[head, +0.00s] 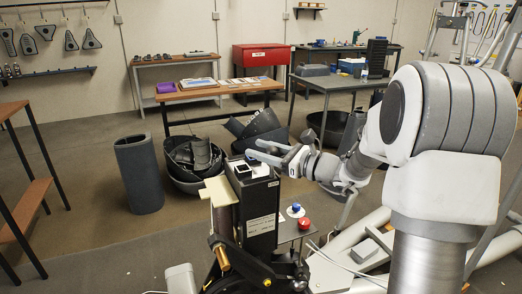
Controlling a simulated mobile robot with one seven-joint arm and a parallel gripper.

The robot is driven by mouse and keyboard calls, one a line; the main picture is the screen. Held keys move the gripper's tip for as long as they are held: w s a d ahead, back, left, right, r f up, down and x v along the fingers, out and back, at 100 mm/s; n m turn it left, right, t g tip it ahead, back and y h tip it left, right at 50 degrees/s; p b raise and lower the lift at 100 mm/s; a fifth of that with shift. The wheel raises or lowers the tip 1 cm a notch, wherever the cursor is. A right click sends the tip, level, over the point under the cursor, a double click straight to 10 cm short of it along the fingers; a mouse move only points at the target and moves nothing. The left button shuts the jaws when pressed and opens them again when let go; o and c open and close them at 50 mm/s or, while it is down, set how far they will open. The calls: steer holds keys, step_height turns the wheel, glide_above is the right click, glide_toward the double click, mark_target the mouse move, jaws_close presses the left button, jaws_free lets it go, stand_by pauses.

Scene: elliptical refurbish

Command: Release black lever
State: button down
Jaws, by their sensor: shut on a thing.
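My gripper (263,152) reaches in from the right, with its fingers pointing left, over the top of a black upright housing (261,212). Its pale blue-grey fingers are shut on a small dark part, which fits the black lever. The lever is too small and too covered by the fingers for its shape or angle to be clear. A white-edged square (259,171) and a small dark block (242,170) are on top of the housing, just below the fingers.
A red button (304,224) and a blue knob (295,207) are on a small panel right of the housing. A beige block (218,190) is at its left. A dark bin (139,174) and tubs (186,181) stand behind. Open floor lies left.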

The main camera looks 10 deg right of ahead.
steer(key=shift+r, duration=0.25)
steer(key=shift+c, duration=2.2)
jaws_free()
steer(key=p+v, duration=0.3)
steer(key=v, duration=1.4)
steer(key=shift+s, duration=0.2)
steer(key=shift+d, duration=0.15)
